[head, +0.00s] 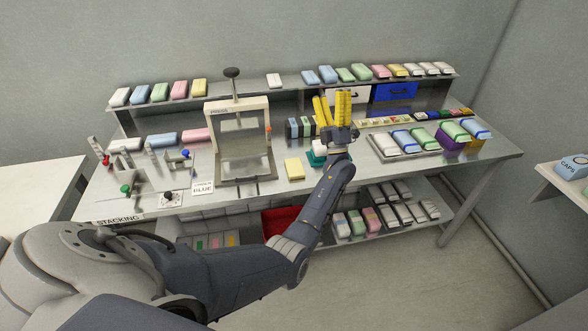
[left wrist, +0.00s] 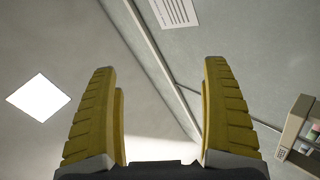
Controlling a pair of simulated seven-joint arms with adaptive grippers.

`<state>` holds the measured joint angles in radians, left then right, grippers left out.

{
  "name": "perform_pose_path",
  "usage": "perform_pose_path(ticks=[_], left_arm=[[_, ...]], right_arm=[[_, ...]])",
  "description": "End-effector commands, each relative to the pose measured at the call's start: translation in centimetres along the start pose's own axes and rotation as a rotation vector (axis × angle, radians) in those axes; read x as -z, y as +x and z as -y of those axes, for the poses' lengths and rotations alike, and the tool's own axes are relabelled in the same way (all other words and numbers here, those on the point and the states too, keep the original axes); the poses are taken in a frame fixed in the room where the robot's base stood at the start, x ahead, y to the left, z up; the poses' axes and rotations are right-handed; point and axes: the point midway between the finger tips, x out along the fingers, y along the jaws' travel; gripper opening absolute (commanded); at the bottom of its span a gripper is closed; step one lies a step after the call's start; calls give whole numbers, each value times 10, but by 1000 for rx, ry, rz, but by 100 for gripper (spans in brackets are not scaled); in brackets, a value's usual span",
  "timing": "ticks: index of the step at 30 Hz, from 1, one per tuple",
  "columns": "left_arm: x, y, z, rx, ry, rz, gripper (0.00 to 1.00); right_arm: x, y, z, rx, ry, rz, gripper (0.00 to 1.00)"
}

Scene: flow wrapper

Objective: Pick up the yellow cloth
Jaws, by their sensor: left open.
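A small yellow folded piece (head: 294,168), which looks like the yellow cloth, lies on the bench top just right of the metal-framed machine. My left gripper (head: 333,95) is above the bench, to the right of and higher in the picture than the yellow piece, with its yellow fingers pointing up. It is open and empty. In the left wrist view the two fingers (left wrist: 160,68) stand wide apart, with only wall and ceiling between them; the cloth is not in that view. My right gripper is not in view.
A teal-and-white item (head: 317,152) stands beside the yellow piece, close to my left wrist. The flow wrapper machine (head: 240,108) stands to the left. A tray of packs (head: 437,150) is at the right. A back shelf (head: 300,86) carries several coloured packs, including yellow ones.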

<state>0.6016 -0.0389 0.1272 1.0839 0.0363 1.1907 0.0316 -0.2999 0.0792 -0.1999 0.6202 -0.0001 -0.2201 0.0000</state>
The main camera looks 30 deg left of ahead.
Motion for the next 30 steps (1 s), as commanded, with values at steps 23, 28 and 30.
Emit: perform_pose_path(ticks=[23,28,30], left_arm=[[108,-75,121,1982,-565,-1527,82],[76,-79,100,2178,-678,-1519,82],[70,-82,97,2211,-696,-1515,82]], right_arm=[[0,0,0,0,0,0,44],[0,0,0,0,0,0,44],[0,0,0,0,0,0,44]])
